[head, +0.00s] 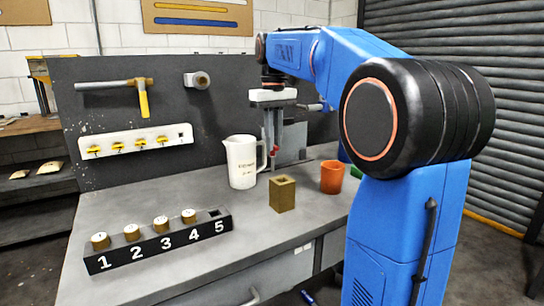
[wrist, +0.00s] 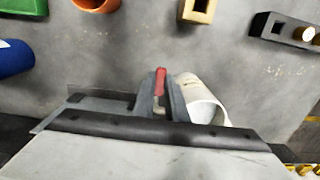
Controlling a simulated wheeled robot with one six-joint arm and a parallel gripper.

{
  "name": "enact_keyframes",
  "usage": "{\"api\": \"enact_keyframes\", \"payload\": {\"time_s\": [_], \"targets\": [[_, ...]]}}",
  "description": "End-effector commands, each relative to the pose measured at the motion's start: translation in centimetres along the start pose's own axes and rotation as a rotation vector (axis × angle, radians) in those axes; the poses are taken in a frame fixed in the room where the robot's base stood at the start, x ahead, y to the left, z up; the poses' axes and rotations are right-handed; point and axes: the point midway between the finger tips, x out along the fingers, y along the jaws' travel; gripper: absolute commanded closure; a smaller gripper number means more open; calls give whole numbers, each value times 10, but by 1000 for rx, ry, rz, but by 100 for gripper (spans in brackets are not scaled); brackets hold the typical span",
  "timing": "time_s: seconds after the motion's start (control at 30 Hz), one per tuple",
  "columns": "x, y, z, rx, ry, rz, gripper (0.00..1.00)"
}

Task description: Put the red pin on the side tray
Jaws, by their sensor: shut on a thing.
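The red pin (head: 276,147) shows as a small red piece between my fingers in the head view. In the wrist view the red pin (wrist: 160,82) is upright in the picture, pinched between two grey fingers. My gripper (head: 274,150) is shut on it, beside the white jug (head: 243,162); the jug (wrist: 203,100) appears just right of my fingers in the wrist view. The pin's lower part is partly hidden by the fingers. A grey stand (head: 293,142) is behind my gripper. I cannot make out a side tray in either view.
A numbered black rack (head: 150,250) holds several brass pieces; slot 5 looks empty. A brass block (head: 283,195) with a square hole and an orange cup (head: 332,178) stand on the bench. Green (wrist: 22,28) and blue (wrist: 14,58) objects are nearby. The front middle is clear.

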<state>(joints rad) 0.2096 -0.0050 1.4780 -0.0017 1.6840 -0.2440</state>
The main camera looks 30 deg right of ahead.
Motion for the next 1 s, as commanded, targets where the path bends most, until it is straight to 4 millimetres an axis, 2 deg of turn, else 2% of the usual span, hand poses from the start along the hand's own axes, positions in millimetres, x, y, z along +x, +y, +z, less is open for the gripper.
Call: {"api": "enact_keyframes", "payload": {"time_s": [0.17, 0.4, 0.77, 0.8, 0.87, 1.0], "targets": [[12, 0, 0, 0, -1, 0, 100], [41, 0, 0, 0, 0, 0, 100], [45, 0, 0, 0, 0, 0, 100], [46, 0, 0, 0, 0, 0, 83], [45, 0, 0, 0, 0, 0, 69], [45, 0, 0, 0, 0, 0, 69]]}}
